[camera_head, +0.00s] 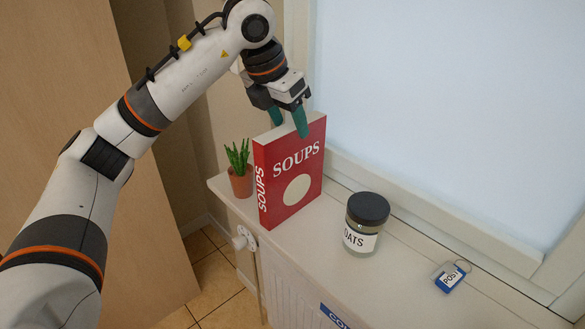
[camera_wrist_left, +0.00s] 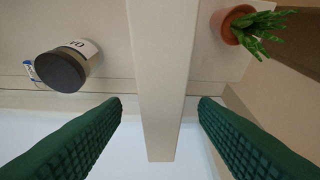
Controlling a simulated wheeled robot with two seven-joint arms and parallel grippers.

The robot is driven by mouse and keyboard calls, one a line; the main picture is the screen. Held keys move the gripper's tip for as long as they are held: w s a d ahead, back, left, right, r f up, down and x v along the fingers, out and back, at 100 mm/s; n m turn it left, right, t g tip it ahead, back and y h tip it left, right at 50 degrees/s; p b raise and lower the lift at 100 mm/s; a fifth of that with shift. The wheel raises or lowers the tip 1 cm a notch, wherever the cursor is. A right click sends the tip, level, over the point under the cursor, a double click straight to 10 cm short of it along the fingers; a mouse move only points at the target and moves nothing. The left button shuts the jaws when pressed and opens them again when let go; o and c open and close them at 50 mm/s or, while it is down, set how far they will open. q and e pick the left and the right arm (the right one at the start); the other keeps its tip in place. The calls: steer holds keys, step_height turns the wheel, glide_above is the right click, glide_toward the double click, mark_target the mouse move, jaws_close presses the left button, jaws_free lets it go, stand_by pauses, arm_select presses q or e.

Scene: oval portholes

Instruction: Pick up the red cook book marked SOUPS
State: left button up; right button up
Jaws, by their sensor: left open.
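The red cook book (camera_head: 290,172) marked SOUPS stands upright on the white ledge, with its front cover and spine showing in the head view. My left gripper (camera_head: 288,121) is at the book's top edge, with one green finger in front of the cover and the other behind the book. In the left wrist view the book's pale top edge (camera_wrist_left: 162,80) runs between the two open fingers (camera_wrist_left: 160,105), with a gap on each side. My right gripper is not in view.
A potted plant (camera_head: 239,180) stands left of the book. An OATS jar (camera_head: 365,225) with a dark lid stands right of it. A window frame rises behind, and a radiator is below.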

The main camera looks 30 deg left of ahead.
mark_target(295, 139)
arm_select(q)
steer(key=shift+w+f, duration=0.15)
steer(key=shift+f, duration=0.15)
steer(key=p+x, duration=0.1)
steer(key=x, duration=0.2)
steer(key=shift+f+p, duration=0.25)
steer(key=shift+p, duration=0.1)
steer(key=shift+w+f, duration=0.25)
steer(key=shift+f, duration=0.3)
steer(key=shift+d, duration=0.1)
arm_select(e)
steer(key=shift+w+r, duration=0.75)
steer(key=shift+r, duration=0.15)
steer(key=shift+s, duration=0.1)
arm_select(q)
steer(key=shift+f+b, duration=0.2)
steer(key=shift+b, duration=0.1)
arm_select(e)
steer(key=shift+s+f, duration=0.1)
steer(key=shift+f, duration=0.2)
arm_select(q)
jaws_close()
steer(key=shift+r, duration=0.1)
